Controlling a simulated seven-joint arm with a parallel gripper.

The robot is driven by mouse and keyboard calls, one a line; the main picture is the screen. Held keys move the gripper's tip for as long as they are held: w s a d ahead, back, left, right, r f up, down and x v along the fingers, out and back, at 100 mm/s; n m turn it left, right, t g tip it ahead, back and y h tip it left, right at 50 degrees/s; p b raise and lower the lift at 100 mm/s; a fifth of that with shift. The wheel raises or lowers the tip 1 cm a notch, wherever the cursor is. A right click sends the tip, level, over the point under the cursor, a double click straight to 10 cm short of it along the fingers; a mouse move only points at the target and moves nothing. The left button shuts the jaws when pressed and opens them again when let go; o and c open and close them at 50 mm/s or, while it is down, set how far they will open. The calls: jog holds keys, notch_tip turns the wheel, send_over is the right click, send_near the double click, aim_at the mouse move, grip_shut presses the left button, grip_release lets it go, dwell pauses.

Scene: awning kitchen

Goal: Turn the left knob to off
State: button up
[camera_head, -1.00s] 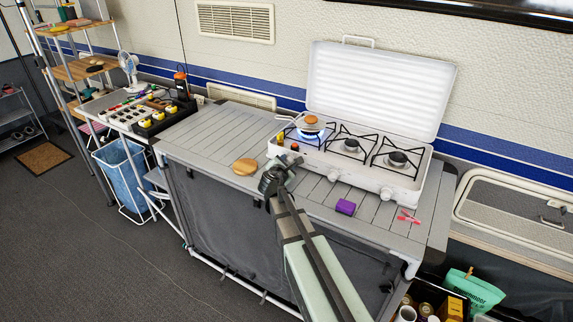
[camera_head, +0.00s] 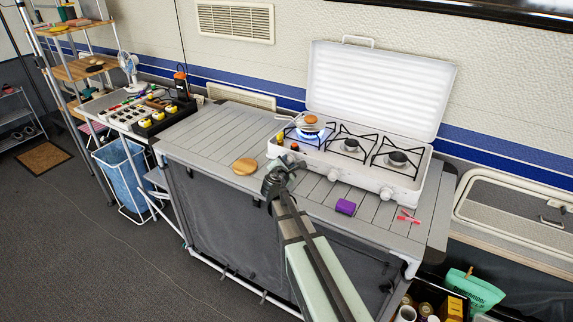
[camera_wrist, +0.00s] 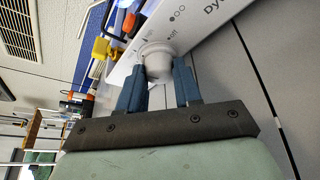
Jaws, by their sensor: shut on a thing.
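The white stove (camera_head: 425,178) stands on the slatted counter with its lid up. Its left knob (camera_wrist: 158,60) is white and round and sits on the front panel between my fingers in the wrist view. My gripper (camera_wrist: 159,82) is shut on this knob, with one blue finger on each side. In the head view my gripper (camera_head: 290,166) is at the stove's left front corner and hides the left knob. A blue flame (camera_head: 308,134) burns at the left burner. The middle knob (camera_head: 333,175) and the right knob (camera_head: 386,193) are in plain view.
A round tan object (camera_head: 310,120) is over the left burner. A wooden disc (camera_head: 245,166) lies on the counter left of my gripper. A purple block (camera_head: 345,207) and a red-pink item (camera_head: 408,217) lie in front of the stove. The counter's left part is clear.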

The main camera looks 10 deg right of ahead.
jog(key=o, duration=1)
jog(key=shift+o, duration=0.2)
jog(key=shift+n, duration=0.3)
